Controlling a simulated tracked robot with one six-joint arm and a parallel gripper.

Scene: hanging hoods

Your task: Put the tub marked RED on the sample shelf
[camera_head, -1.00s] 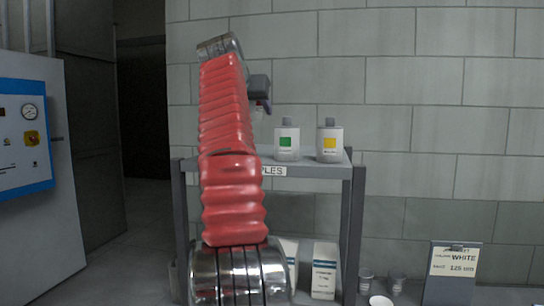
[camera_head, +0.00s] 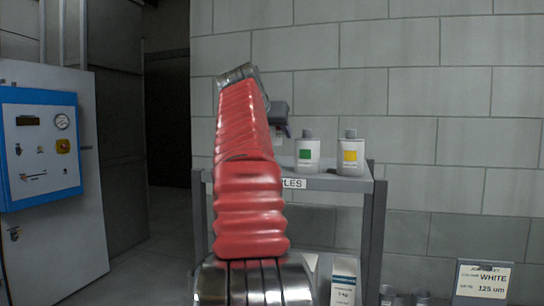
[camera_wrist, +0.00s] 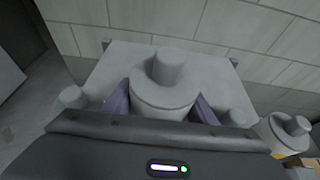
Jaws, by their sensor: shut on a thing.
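In the wrist view my gripper (camera_wrist: 161,108) has its two purple fingers on either side of a pale tub (camera_wrist: 162,88) with a grey cap. Its colour label is hidden, so I cannot read whether it is marked RED. The grey sample shelf (camera_wrist: 215,75) spreads behind and below it; I cannot tell whether the tub touches it. In the head view the sample shelf (camera_head: 340,184) carries a tub with a green square (camera_head: 308,152) and a tub with a yellow square (camera_head: 350,154). My red-sleeved arm hides the held tub and most of my gripper there.
In the wrist view another capped tub (camera_wrist: 72,97) stands left of the held one, with more to the right (camera_wrist: 290,130). White boxes (camera_head: 343,280) sit below the shelf top. A white sign (camera_head: 483,279) is at right, a blue control panel (camera_head: 40,150) at left.

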